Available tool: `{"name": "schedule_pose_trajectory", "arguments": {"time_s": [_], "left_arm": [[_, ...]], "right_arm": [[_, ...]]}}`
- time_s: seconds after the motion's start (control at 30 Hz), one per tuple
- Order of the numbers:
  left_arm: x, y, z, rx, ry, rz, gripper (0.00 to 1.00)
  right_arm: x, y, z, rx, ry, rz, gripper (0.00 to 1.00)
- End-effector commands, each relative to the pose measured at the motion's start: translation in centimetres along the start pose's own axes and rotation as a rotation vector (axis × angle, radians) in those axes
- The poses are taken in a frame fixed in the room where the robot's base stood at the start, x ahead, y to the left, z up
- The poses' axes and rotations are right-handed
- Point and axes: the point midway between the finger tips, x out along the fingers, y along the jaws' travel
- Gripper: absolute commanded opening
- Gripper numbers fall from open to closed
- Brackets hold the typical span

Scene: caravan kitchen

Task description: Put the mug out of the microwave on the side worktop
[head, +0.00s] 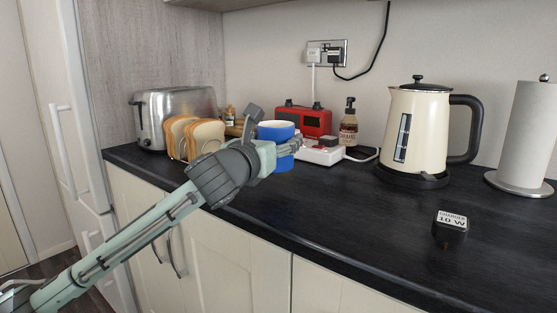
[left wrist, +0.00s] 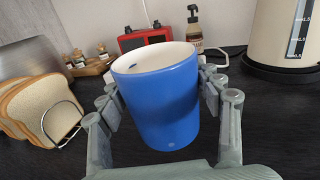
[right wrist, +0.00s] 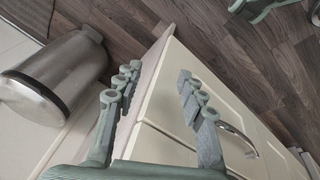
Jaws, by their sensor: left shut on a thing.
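A blue mug (head: 283,162) with a cream inside is in my left gripper (head: 272,150) over the dark worktop (head: 330,205). In the left wrist view the mug (left wrist: 163,105) stands upright between both fingers, which close on its sides. Whether its base touches the worktop cannot be told. My right gripper (right wrist: 155,95) shows only in the right wrist view, with its fingers apart and nothing between them, near the cabinet doors. No microwave is in view.
Bread slices in a rack (head: 195,138) and a toaster (head: 175,115) stand left of the mug. A red radio (head: 303,120), soap bottle (head: 348,125) and white power strip (head: 320,154) are behind. A kettle (head: 415,130), paper roll (head: 525,135) and charger block (head: 450,228) stand right. The front middle worktop is clear.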

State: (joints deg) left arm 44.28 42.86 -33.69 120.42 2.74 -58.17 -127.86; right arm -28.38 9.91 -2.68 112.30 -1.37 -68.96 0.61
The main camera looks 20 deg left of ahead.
Motion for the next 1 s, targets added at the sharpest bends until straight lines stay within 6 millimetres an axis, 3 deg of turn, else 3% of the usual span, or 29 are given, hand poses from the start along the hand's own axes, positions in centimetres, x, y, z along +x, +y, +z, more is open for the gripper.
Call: {"name": "schedule_pose_trajectory", "arguments": {"time_s": [0.13,0.37,0.53,0.8,0.83,1.0], "left_arm": [[0.4,-0.3,-0.7,0.001,-0.003,0.0,0.18],[0.3,-0.2,-3.8,0.0,-0.003,0.0,0.18],[0.3,-0.2,-4.0,0.001,-0.005,0.0,0.18],[0.3,-0.2,-4.3,0.001,-0.004,0.0,0.18],[0.3,-0.2,-4.5,0.001,0.0,0.001,0.68],[0.3,-0.2,-4.5,0.0,0.0,0.001,0.86]], "right_arm": [[0.0,0.1,-0.1,0.0,0.003,0.003,0.4],[-1.0,0.6,-0.7,0.001,0.01,0.013,0.4],[-1.8,0.8,-1.0,-0.001,0.017,0.017,0.4],[-1.4,0.7,-0.1,-0.003,0.0,0.016,0.4],[-1.4,0.7,0.0,-0.003,-0.001,0.015,0.4],[-1.3,0.6,0.1,-0.004,-0.001,0.013,0.4]]}}
